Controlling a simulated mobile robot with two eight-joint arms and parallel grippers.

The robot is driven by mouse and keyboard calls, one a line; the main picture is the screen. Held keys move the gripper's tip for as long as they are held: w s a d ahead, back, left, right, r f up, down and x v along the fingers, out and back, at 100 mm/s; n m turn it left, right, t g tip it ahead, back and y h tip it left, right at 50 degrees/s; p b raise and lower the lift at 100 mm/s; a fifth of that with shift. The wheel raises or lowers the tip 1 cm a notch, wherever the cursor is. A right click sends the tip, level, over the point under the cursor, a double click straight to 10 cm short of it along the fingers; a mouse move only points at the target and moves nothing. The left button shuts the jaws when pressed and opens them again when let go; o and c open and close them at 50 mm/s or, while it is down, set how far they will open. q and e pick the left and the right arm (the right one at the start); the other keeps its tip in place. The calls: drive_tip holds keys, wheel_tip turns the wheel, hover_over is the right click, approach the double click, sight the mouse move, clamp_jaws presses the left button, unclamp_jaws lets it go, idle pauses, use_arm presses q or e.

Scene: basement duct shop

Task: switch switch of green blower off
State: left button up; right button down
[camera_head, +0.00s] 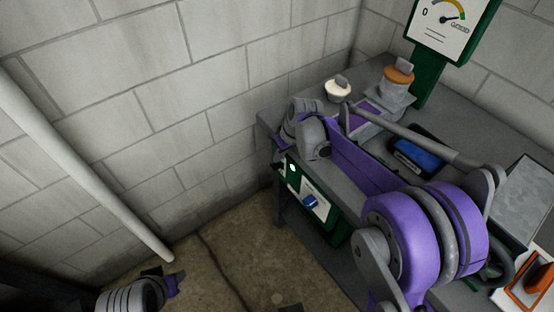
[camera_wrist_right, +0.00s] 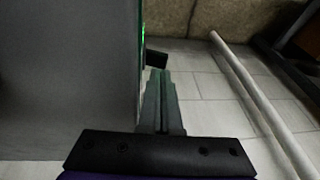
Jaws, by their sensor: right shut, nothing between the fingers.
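The green blower (camera_head: 335,226) is a box at the front of the bench, below its top. Its front panel carries a lit green lamp (camera_head: 292,167) and a blue part (camera_head: 309,202). My right arm reaches over the bench to it, and its wrist hides part of the panel's upper end. In the right wrist view my right gripper (camera_wrist_right: 161,76) is shut and empty, alongside a grey face. A small black block (camera_wrist_right: 156,59), perhaps the switch, stands out near the fingertips beside a green glow; contact is unclear. My left gripper (camera_head: 177,284) shows partly at bottom left; its fingers are unclear.
The bench top (camera_head: 513,128) holds a blue-screened device (camera_head: 418,153), an orange-rimmed item (camera_head: 530,288), a cream-topped knob (camera_head: 338,88) and an orange-topped piece (camera_head: 399,74). A green gauge (camera_head: 446,26) stands behind. A white pipe (camera_head: 75,160) leans at left. Floor before the blower looks clear.

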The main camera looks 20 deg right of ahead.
sight(274, 166)
drive_tip(key=shift+x, duration=1.15)
drive_tip(key=shift+s+a+f+t+h, duration=0.15)
drive_tip(key=shift+a+h, duration=0.1)
drive_tip(key=shift+h, duration=0.15)
drive_tip(key=shift+a+f+t+h, duration=0.1)
drive_tip(key=shift+a+t+h, duration=0.1)
drive_tip(key=shift+h, duration=0.2)
drive_tip(key=shift+a+f+h+b, duration=0.1)
drive_tip(key=shift+a+h+b, duration=0.1)
drive_tip(key=shift+h+b, duration=0.15)
drive_tip(key=shift+s+a+f+n+t+h+b, duration=0.15)
drive_tip(key=shift+a+f+n+t+h+b, duration=0.15)
drive_tip(key=shift+h, duration=0.35)
drive_tip(key=shift+s+a+f+n+t+h+b, duration=0.1)
drive_tip(key=shift+a+f+t+h+b, duration=0.15)
drive_tip(key=shift+t+h+b, duration=0.25)
drive_tip(key=shift+s+a+f, duration=0.1)
drive_tip(key=shift+a+f, duration=0.05)
drive_tip(key=shift+f, duration=0.25)
drive_tip(key=shift+r+h, duration=0.1)
drive_tip(key=shift+h, duration=0.2)
drive_tip(key=shift+w+d+r, duration=0.25)
drive_tip(key=shift+w+d, duration=0.05)
drive_tip(key=shift+d, duration=0.4)
